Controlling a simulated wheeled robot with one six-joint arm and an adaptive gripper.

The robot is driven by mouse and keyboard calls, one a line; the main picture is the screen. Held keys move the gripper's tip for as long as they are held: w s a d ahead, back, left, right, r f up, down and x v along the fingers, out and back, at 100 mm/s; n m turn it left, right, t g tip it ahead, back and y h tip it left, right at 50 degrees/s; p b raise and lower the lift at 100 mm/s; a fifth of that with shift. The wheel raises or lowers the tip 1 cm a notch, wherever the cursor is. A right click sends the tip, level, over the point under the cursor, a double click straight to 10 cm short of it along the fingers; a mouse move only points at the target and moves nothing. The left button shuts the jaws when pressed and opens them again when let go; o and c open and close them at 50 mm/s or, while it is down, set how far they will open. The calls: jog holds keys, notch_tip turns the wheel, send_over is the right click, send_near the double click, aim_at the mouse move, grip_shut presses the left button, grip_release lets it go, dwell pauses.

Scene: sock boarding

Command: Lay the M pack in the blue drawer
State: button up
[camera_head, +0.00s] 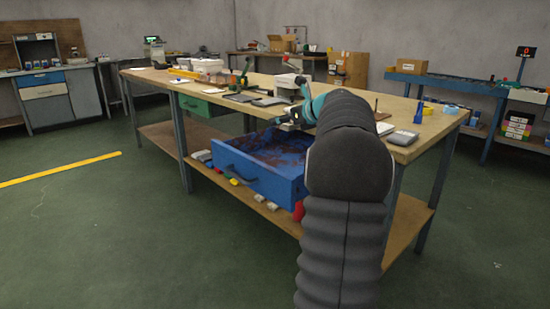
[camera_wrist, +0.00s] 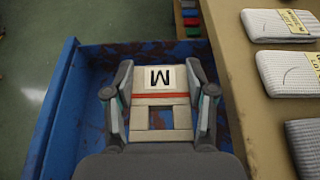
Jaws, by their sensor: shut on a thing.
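The M pack (camera_wrist: 161,98) is a pale pack with a red band and a white label bearing a black M. My gripper (camera_wrist: 160,68) is shut on it, with one finger at each side. In the wrist view the pack is over the blue drawer (camera_wrist: 57,95), between its side walls; its height above the drawer floor is hard to tell. In the head view the blue drawer (camera_head: 262,182) is pulled out below the bench top. My gripper (camera_head: 290,120) is above it there, partly hidden by my arm, and the pack cannot be made out.
Ribbed pale packs (camera_wrist: 268,27) lie on the wooden bench top (camera_wrist: 235,60), right of the drawer in the wrist view. A green drawer (camera_head: 203,106) sits further left under the bench. Small coloured items (camera_head: 243,182) lie on the lower shelf. The floor in front is clear.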

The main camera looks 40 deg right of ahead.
jog(key=s+a+f, duration=0.1)
jog(key=a, duration=0.1)
jog(key=a+f+b, duration=0.1)
jog(key=a+f, duration=0.1)
jog(key=s+a+f, duration=0.1)
jog(key=a, duration=0.2)
jog(key=shift+s+f+b, duration=0.25)
jog(key=shift+s+b, duration=0.05)
jog(key=shift+f+b, duration=0.5)
jog(key=shift+f, duration=1.5)
jog(key=shift+f+b, duration=0.35)
jog(key=shift+f, duration=0.25)
jog(key=o, duration=1.1)
jog(key=shift+o, duration=0.2)
jog(key=shift+r, duration=0.1)
